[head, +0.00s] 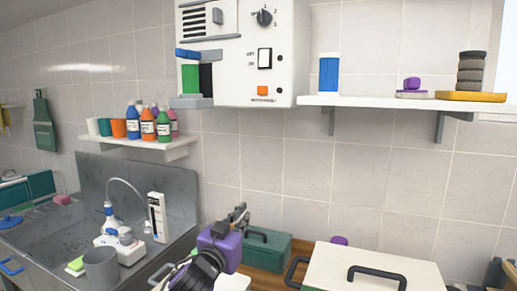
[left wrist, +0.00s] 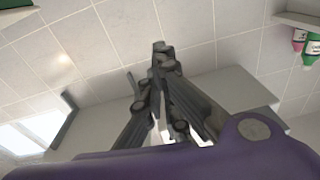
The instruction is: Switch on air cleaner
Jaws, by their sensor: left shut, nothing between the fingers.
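The air cleaner appears to be the white wall unit (head: 228,79) at the top centre of the head view. Its front has a black dial (head: 264,17), a white rocker switch (head: 265,59) with small labels beside it, and an orange square (head: 262,90) below. I cannot tell which way the rocker is set. My left gripper (head: 239,209) is below the unit, apart from it, in front of the tiled wall. Its fingers are shut and empty; they also show in the left wrist view (left wrist: 159,48). My right gripper is not in view.
A wall shelf (head: 350,101) right of the unit holds a blue-and-white canister (head: 328,72) and stacked discs (head: 471,69). A lower shelf (head: 150,144) holds bottles and cups. A sink (head: 60,235) is at left. A green box (head: 265,246) and a white-lidded box (head: 375,266) stand below.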

